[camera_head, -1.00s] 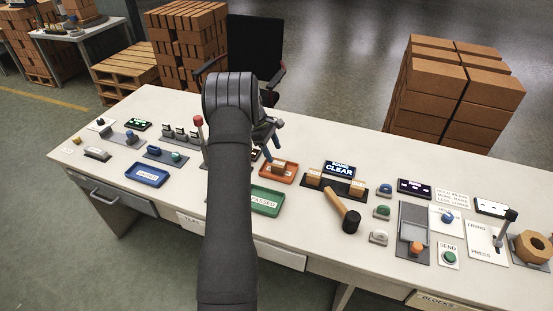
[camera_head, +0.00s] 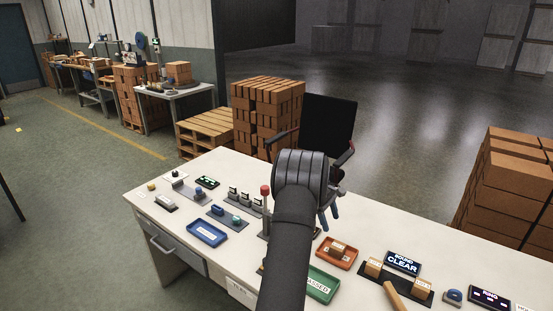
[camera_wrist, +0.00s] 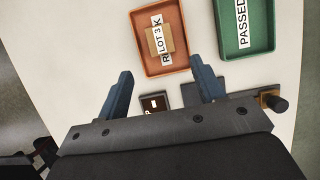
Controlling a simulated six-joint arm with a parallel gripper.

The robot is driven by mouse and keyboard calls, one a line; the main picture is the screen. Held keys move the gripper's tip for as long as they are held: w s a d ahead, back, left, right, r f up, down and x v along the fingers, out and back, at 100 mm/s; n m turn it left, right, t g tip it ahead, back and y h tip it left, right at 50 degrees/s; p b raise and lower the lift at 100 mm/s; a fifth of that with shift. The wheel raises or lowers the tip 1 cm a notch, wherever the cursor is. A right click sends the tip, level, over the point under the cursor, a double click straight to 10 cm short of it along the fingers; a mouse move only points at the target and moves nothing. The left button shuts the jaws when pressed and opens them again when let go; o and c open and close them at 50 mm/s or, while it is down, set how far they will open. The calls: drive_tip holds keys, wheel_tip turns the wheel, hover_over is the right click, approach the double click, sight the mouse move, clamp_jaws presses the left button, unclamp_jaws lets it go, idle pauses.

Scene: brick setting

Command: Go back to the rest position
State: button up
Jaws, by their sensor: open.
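My gripper (camera_head: 329,220) is open and empty above the table, behind the orange tray in the head view. In the wrist view its two blue fingers (camera_wrist: 164,80) stand apart with nothing between them. The orange tray (camera_head: 325,258) holds a small brown block (camera_head: 338,249). In the wrist view, the block (camera_wrist: 180,40) carries a "LOT 3" label and lies over the lettering in the orange tray (camera_wrist: 145,58). The block is clear of the fingers. My dark arm hides part of the table's middle.
A green "PASSED" tray (camera_head: 318,287) lies in front of the orange tray. A red-topped lever (camera_head: 265,192) stands just left of my arm. A blue tray (camera_head: 192,237) is further left. A black chair (camera_head: 328,125) and brick stacks (camera_head: 265,110) are behind the table (camera_head: 145,200).

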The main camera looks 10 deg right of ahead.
sight(338, 245)
drive_tip(key=x, duration=1.1)
drive_tip(key=shift+r, duration=1.95)
drive_tip(key=shift+f, duration=0.15)
